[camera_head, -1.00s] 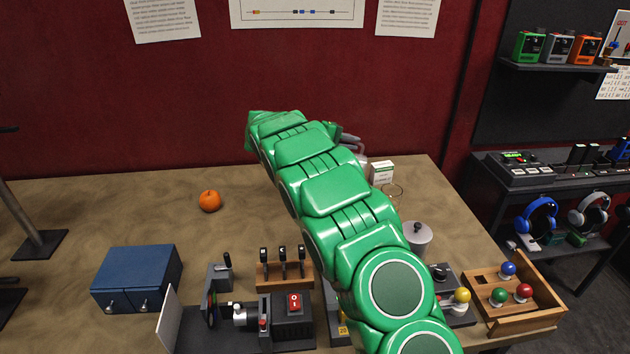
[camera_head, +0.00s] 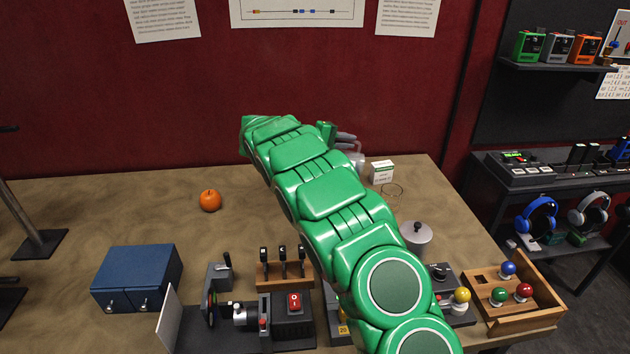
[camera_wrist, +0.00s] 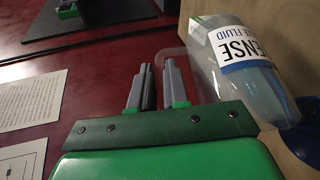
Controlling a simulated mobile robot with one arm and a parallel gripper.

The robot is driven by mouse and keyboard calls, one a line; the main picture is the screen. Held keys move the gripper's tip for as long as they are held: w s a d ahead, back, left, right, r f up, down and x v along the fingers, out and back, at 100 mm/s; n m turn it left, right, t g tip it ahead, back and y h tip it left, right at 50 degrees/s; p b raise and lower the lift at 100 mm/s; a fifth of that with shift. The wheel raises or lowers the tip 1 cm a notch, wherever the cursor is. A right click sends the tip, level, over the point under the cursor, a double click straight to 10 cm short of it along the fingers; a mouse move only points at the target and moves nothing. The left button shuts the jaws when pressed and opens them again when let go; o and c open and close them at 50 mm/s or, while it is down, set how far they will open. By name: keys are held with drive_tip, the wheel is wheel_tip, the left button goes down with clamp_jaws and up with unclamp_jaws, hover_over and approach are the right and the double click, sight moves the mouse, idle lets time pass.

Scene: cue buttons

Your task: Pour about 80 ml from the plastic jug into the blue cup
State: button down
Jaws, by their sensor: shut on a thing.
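The clear plastic jug (camera_wrist: 232,75) is in the wrist view, tilted, with a white and blue label and bluish liquid inside. My gripper (camera_wrist: 158,78) is beside the jug, shut on its handle. In the head view my gripper (camera_head: 345,138) shows only partly behind my green arm, with a small part of the jug (camera_head: 357,160) below the fingers. A blue rounded shape (camera_wrist: 308,155), apparently the blue cup, shows at the lower right of the wrist view, below the jug. The cup is hidden behind my arm in the head view. No stream of liquid is visible.
A small white box (camera_head: 382,172) and a lidded grey pot (camera_head: 417,238) stand right of my arm. An orange (camera_head: 210,200), a blue cabinet (camera_head: 137,278) and a switch panel (camera_head: 285,268) are to the left. The back left of the table is mostly clear.

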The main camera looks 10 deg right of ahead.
sight(364, 157)
drive_tip(key=shift+a+r, duration=0.1)
drive_tip(key=d, duration=0.1)
drive_tip(key=d+f+y, duration=0.2)
drive_tip(key=d, duration=0.1)
drive_tip(key=shift+s+f+m, duration=0.1)
drive_tip(key=shift+s+m, duration=0.2)
drive_tip(key=shift+m, duration=0.1)
drive_tip(key=shift+d+f+y, duration=0.2)
drive_tip(key=shift+f+y, duration=0.15)
drive_tip(key=shift+y, duration=0.15)
drive_tip(key=shift+s+d+f+m+y, duration=0.1)
drive_tip(key=shift+d+f+m+y, duration=0.2)
drive_tip(key=shift+d+f+y, duration=0.55)
drive_tip(key=shift+a+y, duration=0.1)
drive_tip(key=shift+y, duration=0.25)
idle(0.4)
